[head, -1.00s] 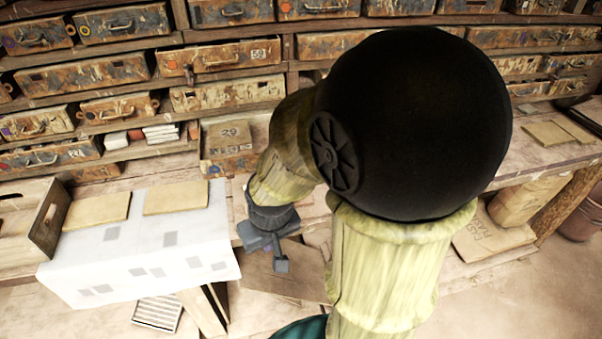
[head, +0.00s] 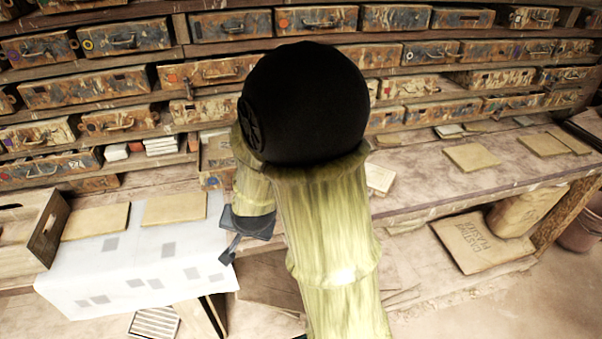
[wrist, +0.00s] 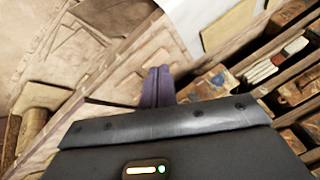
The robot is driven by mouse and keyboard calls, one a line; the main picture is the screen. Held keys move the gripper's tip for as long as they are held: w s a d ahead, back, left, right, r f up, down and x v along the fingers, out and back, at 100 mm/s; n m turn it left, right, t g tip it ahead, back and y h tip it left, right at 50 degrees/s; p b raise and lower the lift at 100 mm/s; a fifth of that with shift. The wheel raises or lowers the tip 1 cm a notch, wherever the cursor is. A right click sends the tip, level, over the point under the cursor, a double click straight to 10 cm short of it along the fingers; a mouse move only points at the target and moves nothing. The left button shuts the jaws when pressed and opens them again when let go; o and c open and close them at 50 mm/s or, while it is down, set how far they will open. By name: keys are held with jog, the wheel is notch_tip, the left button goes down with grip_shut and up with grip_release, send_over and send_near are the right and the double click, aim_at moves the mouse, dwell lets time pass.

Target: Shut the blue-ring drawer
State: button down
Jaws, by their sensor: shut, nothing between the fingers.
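A drawer front with a bluish mark (head: 212,181) shows low in the bottom row, just left of my arm. It seems to stand out from the shelf, and a tan surface shows above it. My arm hides its right part, and I cannot tell for sure that the mark is a ring. In the wrist view a worn drawer front with a bluish patch (wrist: 212,84) lies right of my fingers. My gripper (head: 228,257) points down in front of the bench, below and apart from that drawer. Its fingers (wrist: 158,84) are together and empty.
Rows of worn drawers (head: 85,88) fill the back wall. A white sheet (head: 130,270) with tan tiles (head: 173,208) and a wooden crate (head: 45,230) are at left. The bench right of my arm has tiles (head: 471,157) and much bare top.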

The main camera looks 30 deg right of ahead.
jog(key=w+d+f+m+t+h, duration=0.35)
jog(key=w+d+m+h, duration=0.3)
jog(key=w+m, duration=0.4)
jog(key=s+d+m+g+h, duration=0.1)
jog(key=s+d+m+h, duration=0.4)
jog(key=d+m+h, duration=0.2)
jog(key=m+h, duration=0.2)
jog(key=m, duration=0.2)
jog(key=shift+m+p, duration=0.3)
jog(key=shift+m, duration=0.05)
jog(key=shift+d, duration=0.15)
jog(key=w+a+p+x, duration=0.1)
jog(key=p+x, duration=0.5)
jog(key=x, duration=0.6)
jog(key=shift+w, duration=0.8)
